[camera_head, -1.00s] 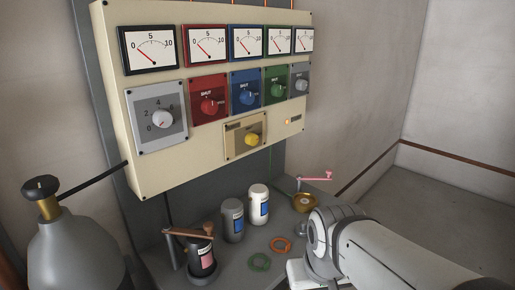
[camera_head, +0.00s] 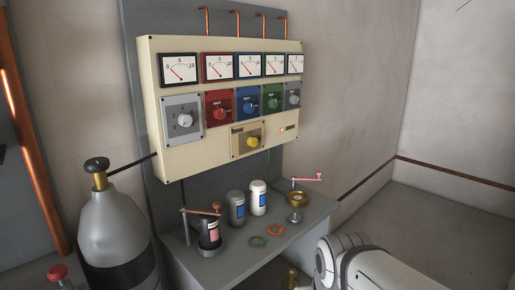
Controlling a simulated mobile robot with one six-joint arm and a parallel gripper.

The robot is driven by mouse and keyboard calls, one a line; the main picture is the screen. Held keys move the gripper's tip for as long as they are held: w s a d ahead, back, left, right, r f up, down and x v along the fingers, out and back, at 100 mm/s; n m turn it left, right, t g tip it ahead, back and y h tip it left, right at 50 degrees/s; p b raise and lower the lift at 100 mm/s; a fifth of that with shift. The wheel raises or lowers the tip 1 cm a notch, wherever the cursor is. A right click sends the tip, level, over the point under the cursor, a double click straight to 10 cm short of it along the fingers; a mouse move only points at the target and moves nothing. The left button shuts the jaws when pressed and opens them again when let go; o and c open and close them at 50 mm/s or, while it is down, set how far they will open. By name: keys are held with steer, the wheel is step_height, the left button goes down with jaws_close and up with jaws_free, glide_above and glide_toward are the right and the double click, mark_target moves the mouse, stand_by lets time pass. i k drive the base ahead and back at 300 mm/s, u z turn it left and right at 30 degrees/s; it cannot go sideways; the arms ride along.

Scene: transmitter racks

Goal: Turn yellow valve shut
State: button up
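The yellow valve is a yellow knob (camera_head: 253,141) on a tan plate (camera_head: 238,147) at the lower middle of the cream panel (camera_head: 160,163). Its exact pointer position is too small to read. My white arm link shows at the bottom right, in front of and well apart from the panel. My gripper is not in view.
Red (camera_head: 221,114), blue (camera_head: 249,107) and green (camera_head: 274,103) knobs sit above the yellow one. Below stands a grey bench (camera_head: 262,262) with canisters, rings and a brass cup (camera_head: 297,199). A gas cylinder (camera_head: 115,235) stands at left. Open floor lies at right.

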mark_target(253, 142)
steer(key=u, duration=0.15)
steer(key=i, duration=0.9)
steer(key=z, duration=0.05)
